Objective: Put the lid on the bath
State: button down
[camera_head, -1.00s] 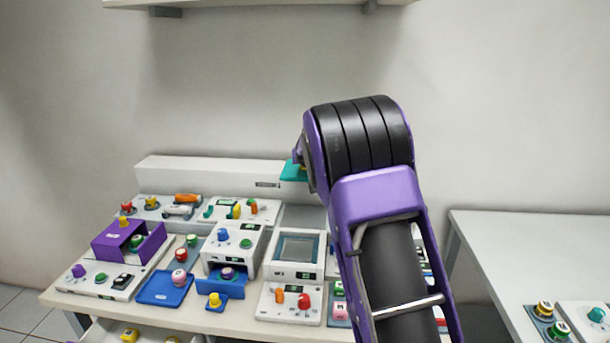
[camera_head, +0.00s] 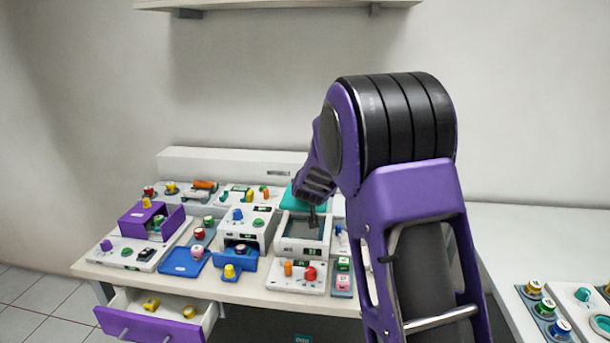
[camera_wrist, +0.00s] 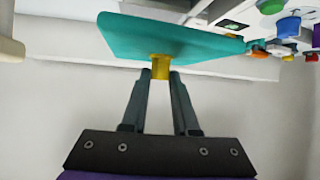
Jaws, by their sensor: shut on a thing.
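My gripper (camera_wrist: 160,74) is shut on the yellow knob (camera_wrist: 160,68) of a flat teal lid (camera_wrist: 168,38). In the head view the lid (camera_head: 290,198) shows only in part, behind my arm and just beyond the bath. The bath (camera_head: 303,237) is a white box with an open grey basin, at the right of the bench. The lid is apart from the basin, which looks uncovered. My wrist is above and behind the bath; the arm hides part of the area to the right.
A white unit (camera_head: 240,235) with a blue tray stands left of the bath. Control panels (camera_head: 296,277) lie in front. A purple-fronted drawer (camera_head: 152,322) is open at the lower left. A second table (camera_head: 520,235) is at the right, and a shelf (camera_head: 280,5) hangs above.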

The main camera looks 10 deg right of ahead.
aim_at(305, 208)
jog(key=shift+s+a+f, duration=0.15)
jog(key=shift+s+f, duration=0.05)
jog(key=shift+s, duration=0.3)
jog(key=shift+s+a+f, duration=0.1)
jog(key=shift+s+f, duration=0.15)
notch_tip(305, 208, down, 5)
jog(key=b, duration=0.4)
jog(key=shift+w, duration=0.1)
jog(key=shift+f+b, duration=0.4)
jog(key=shift+f, duration=0.5)
jog(key=shift+f, duration=0.1)
jog(key=c, duration=0.6)
grip_release()
